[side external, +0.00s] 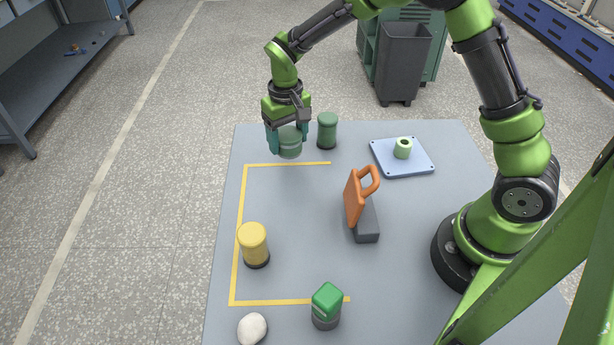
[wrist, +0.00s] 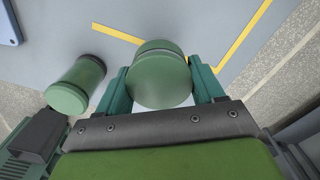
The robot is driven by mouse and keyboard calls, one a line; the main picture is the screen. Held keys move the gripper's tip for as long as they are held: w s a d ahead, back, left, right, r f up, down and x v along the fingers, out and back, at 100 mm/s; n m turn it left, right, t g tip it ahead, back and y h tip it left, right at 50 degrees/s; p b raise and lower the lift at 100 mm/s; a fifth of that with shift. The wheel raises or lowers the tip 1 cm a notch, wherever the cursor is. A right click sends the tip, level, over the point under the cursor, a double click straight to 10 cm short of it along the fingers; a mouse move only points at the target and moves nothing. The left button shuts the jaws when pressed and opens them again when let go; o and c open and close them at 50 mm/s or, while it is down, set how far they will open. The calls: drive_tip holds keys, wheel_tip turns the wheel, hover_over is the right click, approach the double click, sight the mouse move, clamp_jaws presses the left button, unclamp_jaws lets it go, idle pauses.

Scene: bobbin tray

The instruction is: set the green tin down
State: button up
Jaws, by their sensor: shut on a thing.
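A pale green tin (side external: 290,144) is held between the teal fingers of my gripper (side external: 287,138), near the far left corner of the grey table. The wrist view shows the held tin (wrist: 160,78) from above, with one finger of my gripper (wrist: 160,88) on each side. It looks upright, and it appears to be above the table, though its underside and exact height are hard to judge. A second, darker green tin (side external: 327,131) stands just to the right of it; it also shows at the left in the wrist view (wrist: 75,86).
Yellow tape (side external: 238,232) marks part of the grey table (side external: 290,220).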

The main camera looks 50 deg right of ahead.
drive_tip(key=w, duration=0.5)
drive_tip(key=w+a, duration=0.1)
drive_tip(key=w, duration=0.2)
drive_tip(key=shift+w+f, duration=0.3)
drive_tip(key=shift+f, duration=0.1)
drive_tip(key=shift+s+f, duration=0.1)
drive_tip(key=shift+f, duration=1.6)
drive_tip(key=shift+f, duration=0.2)
drive_tip(key=o, duration=1.3)
drive_tip(key=shift+c, duration=0.2)
drive_tip(key=shift+r, duration=0.1)
